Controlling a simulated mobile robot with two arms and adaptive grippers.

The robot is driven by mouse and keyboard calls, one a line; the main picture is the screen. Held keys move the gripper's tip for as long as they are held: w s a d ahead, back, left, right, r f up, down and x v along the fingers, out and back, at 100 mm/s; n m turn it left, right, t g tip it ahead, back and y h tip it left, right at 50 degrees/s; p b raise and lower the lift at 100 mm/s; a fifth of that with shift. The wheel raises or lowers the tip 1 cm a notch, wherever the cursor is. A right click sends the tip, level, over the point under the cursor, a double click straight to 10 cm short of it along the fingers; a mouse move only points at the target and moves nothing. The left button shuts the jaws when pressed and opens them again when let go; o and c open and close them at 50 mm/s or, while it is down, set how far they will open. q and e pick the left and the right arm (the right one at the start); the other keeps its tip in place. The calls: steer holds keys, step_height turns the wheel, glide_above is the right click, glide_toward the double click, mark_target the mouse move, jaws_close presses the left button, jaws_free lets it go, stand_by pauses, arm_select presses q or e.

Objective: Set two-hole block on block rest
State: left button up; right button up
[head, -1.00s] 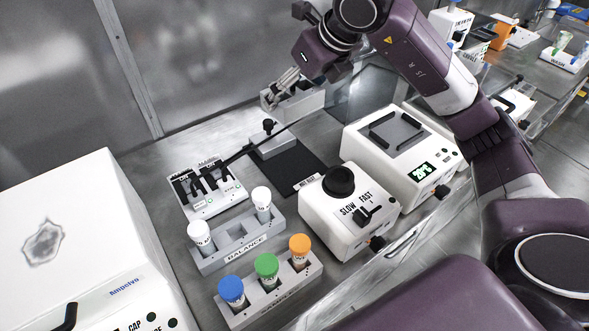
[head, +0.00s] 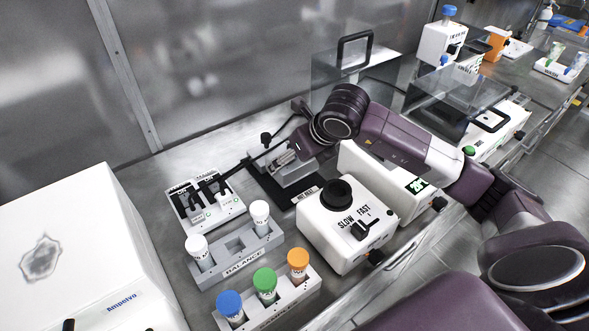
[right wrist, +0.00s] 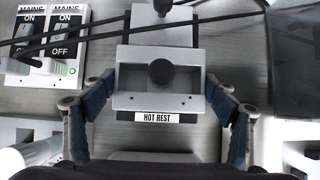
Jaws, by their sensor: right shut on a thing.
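The two-hole block, a grey block (right wrist: 127,88) with a dark round spot in its middle and small dots near its front edge, sits between the fingers of my right gripper (right wrist: 160,88) in the right wrist view. The fingers are on its left and right sides. In the head view my right gripper (head: 284,158) is low over the black block rest (head: 262,188), labelled HOT REST, and the arm partly covers the block. The label (right wrist: 157,117) shows just in front of the block. I cannot tell whether the block touches the rest. My left gripper is not in view.
A grey stand with a black knob (head: 266,139) and dark rods is close behind the block. The MAINS switch box (head: 205,205) is to the left. A SLOW/FAST device (head: 345,232) stands in front right. Racks (head: 240,263) with capped tubes fill the front.

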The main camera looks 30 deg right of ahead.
step_height(320, 180, down, 4)
steer(key=shift+r, duration=0.1)
steer(key=shift+f, duration=0.2)
steer(key=o, duration=1.8)
steer(key=shift+c, duration=0.2)
steer(key=a+v, duration=0.1)
steer(key=v, duration=1.1)
steer(key=shift+d+b, duration=0.4)
steer(key=shift+r, duration=0.15)
